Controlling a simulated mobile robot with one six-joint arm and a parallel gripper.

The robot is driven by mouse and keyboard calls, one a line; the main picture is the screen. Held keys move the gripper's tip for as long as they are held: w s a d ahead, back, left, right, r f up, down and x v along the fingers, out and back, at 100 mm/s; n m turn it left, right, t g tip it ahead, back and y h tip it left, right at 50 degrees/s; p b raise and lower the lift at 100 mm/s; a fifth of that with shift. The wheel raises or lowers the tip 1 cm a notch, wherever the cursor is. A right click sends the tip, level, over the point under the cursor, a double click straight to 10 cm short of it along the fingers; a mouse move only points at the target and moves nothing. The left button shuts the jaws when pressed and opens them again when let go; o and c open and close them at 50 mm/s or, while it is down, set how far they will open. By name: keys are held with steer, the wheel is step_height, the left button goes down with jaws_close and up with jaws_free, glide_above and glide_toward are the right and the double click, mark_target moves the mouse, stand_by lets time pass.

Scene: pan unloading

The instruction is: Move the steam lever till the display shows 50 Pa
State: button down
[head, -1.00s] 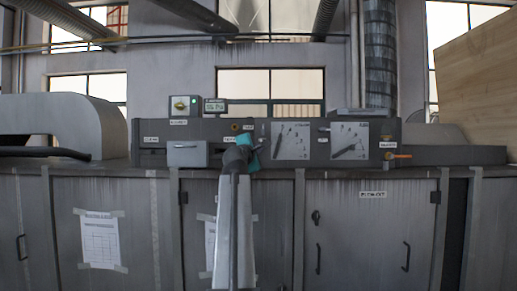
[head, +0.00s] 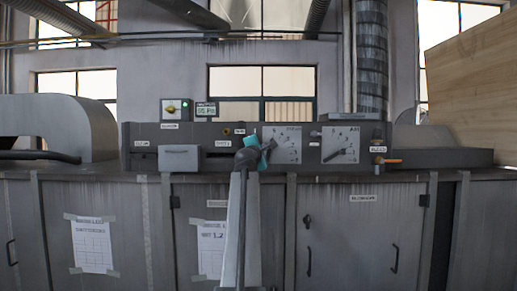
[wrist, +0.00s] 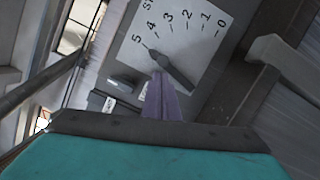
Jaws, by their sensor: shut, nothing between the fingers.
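The left white dial plate (head: 288,141) is on the grey machine's front panel. In the wrist view this plate (wrist: 200,32) carries a scale from 0 to 5, and its dark lever (wrist: 176,70) points near 5. Its title is cut off, with only an "S" showing. My gripper (wrist: 162,80) is shut and empty, its fingertips close beside the lever; I cannot tell if they touch. In the head view my gripper (head: 262,148) covers the plate's left edge. The display (head: 205,109) has small green digits, seemingly 55 Pa.
A second dial plate (head: 340,144) with a dark lever is to the right. An orange-handled valve (head: 387,161) sits farther right. A grey box (head: 179,158) juts from the panel at left.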

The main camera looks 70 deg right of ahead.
steer(key=shift+s, duration=0.1)
stand_by(0.3)
steer(key=shift+s+d+r+m, duration=0.25)
steer(key=shift+s+m, duration=0.15)
steer(key=shift+s, duration=0.2)
steer(key=shift+w+a+f, duration=0.1)
steer(key=shift+w, duration=0.05)
steer(key=w+a+f+b, duration=0.1)
steer(key=a+b, duration=0.3)
steer(key=a, duration=0.7)
steer(key=shift+w, duration=0.5)
